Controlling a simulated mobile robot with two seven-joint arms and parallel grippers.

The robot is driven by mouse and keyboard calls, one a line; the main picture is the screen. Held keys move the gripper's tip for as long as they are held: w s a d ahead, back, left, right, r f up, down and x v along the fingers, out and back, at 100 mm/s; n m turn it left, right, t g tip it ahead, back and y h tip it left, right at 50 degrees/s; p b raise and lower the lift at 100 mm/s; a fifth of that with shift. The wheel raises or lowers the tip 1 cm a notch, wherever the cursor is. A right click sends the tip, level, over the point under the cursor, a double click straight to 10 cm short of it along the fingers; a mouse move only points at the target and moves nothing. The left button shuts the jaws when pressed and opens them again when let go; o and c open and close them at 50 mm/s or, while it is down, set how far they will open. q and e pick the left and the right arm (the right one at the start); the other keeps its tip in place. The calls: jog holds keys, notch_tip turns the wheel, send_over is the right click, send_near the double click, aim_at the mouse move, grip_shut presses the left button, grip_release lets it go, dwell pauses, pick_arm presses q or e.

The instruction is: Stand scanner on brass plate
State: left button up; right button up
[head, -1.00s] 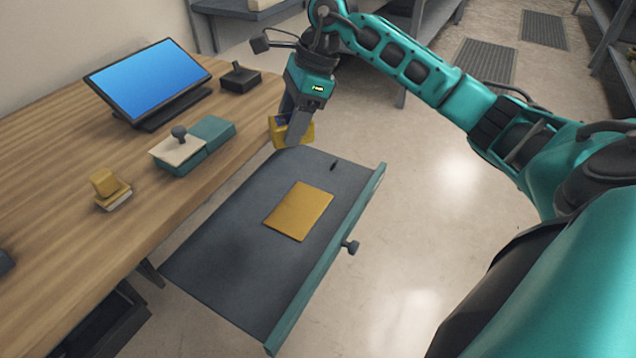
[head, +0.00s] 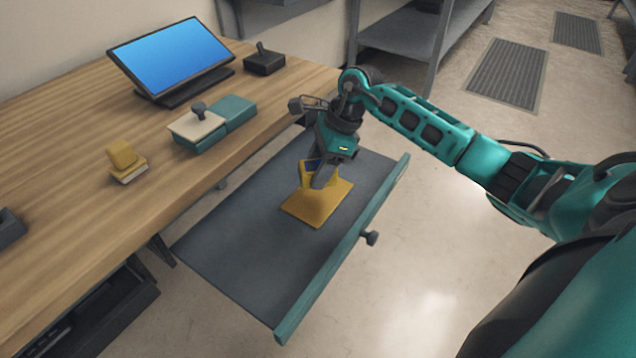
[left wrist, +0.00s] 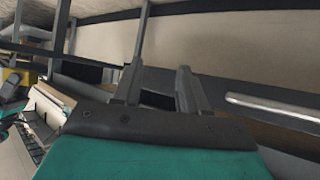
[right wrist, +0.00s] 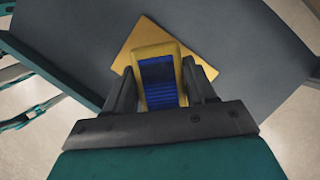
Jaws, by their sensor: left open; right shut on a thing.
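The scanner (head: 316,207) is a yellow device with a blue face, held between the fingers of my right gripper (head: 322,182). In the right wrist view the scanner (right wrist: 160,82) is between the shut fingers, blue ribbed face toward the camera, over the brass plate (right wrist: 134,46). The brass plate (head: 338,198) lies flat in the open grey drawer. The scanner looks upright, at or just above the plate; I cannot tell whether it touches. My left gripper (left wrist: 160,88) is open and empty in the left wrist view, away from the plate.
The drawer (head: 235,245) has a teal front with a dark knob (head: 370,238). On the wooden desk (head: 70,135) stand a monitor (head: 175,58), a teal box with a stamp (head: 200,125), a yellow item on a small block (head: 125,160) and a dark box (head: 264,62). Most of the drawer is bare.

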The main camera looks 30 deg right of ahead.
notch_tip(320, 180, down, 4)
jog(key=shift+r+b, duration=0.15)
jog(key=shift+b, duration=0.25)
jog(key=shift+f, duration=0.35)
jog(key=shift+f, duration=0.15)
jog(key=o, duration=1.2)
jog(key=shift+c, duration=0.2)
